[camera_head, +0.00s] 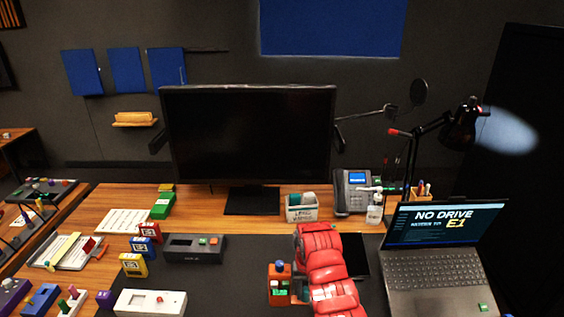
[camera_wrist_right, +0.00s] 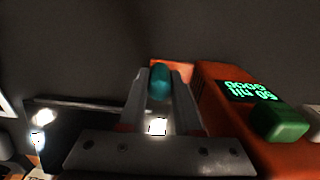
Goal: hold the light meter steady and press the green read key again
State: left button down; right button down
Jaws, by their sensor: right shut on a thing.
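The light meter (camera_head: 279,285) is an orange-red box with a blue knob on top, on the dark desk mat at the front middle. In the right wrist view its body (camera_wrist_right: 225,100) fills the right side, with a lit display (camera_wrist_right: 249,91) of green characters, upside down there, and the green read key (camera_wrist_right: 281,121) beside it. My right gripper (camera_wrist_right: 160,90) is shut on the meter at a rounded teal part between the fingers. In the head view my red right arm hides part of the meter's right side. Nothing touches the green key. My left gripper is not in view.
A laptop (camera_head: 436,262) stands at right. A monitor (camera_head: 248,135), desk phone (camera_head: 354,191) and small bin (camera_head: 301,208) are behind.

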aim_at(286, 285)
dwell(0.3)
jog(key=c, duration=0.5)
grip_release()
jog(key=shift+r, duration=0.1)
notch_tip(286, 285, up, 6)
jog(key=shift+w+r, duration=0.1)
jog(key=shift+a+r, duration=0.1)
jog(key=shift+r, duration=2.7)
jog(key=o, duration=0.3)
